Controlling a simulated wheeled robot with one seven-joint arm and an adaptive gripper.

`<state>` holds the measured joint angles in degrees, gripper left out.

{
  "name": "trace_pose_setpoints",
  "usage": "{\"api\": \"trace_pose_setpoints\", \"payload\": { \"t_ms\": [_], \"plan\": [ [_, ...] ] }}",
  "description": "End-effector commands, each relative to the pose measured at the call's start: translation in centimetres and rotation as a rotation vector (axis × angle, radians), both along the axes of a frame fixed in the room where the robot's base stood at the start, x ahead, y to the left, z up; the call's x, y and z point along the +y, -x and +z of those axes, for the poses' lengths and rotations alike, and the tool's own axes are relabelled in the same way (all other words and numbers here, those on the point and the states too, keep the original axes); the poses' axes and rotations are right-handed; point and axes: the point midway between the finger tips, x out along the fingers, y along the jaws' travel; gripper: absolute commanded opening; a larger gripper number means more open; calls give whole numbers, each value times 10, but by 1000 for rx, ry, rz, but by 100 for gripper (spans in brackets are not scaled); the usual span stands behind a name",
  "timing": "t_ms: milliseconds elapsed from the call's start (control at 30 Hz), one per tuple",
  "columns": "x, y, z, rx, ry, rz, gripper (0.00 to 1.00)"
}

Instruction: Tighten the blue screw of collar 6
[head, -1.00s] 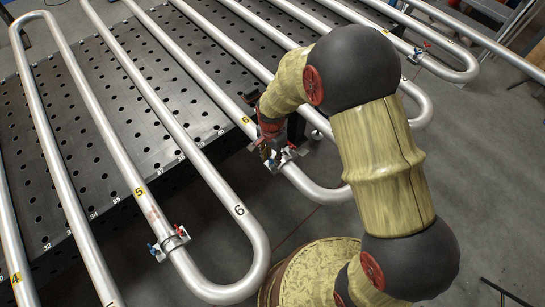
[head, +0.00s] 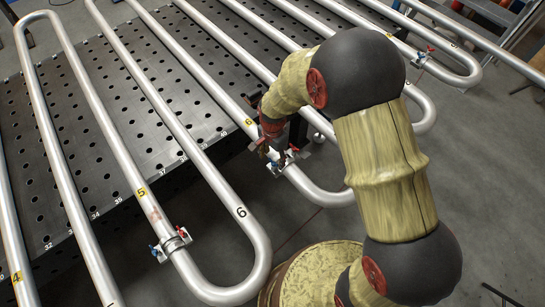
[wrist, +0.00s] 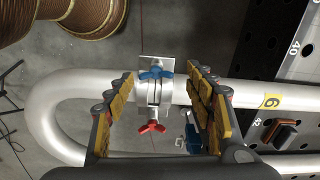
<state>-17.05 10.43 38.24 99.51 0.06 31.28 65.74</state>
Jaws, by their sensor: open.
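Collar 6 (wrist: 147,95) is a metal clamp around a silver pipe, near the yellow 6 label (wrist: 271,101). Its blue screw (wrist: 156,73) has wing-like lobes and sits at the far side of the collar in the wrist view. A red screw (wrist: 151,127) sits at the near side. My gripper (wrist: 160,76) is open, with its yellow-padded fingers on either side of the collar and the blue screw between the tips, apparently not touched. In the head view my gripper (head: 276,156) is over the collar on the pipe and partly hides it.
Another collar (head: 172,243) with blue and red screws is on the pipe marked 5. A further one (head: 421,54) is at the upper right. Parallel pipes run over a perforated black table (head: 75,150). A blue-and-white part (wrist: 192,130) shows behind the right finger.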

Motion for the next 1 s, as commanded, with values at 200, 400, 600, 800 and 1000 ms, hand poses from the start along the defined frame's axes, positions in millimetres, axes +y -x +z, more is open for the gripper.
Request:
{"api": "trace_pose_setpoints", "payload": {
  "t_ms": [200, 400, 600, 800, 1000],
  "plan": [
    [-1, 2, -2, 5, 2, 0, 56],
    [-1, 2, 7, 4, 2, 0, 56],
    [-1, 1, 43, 1, 1, 0, 56],
    [-1, 1, 83, 2, 1, 0, 56],
    [-1, 2, 109, 4, 2, 0, 56]
  ]
}}
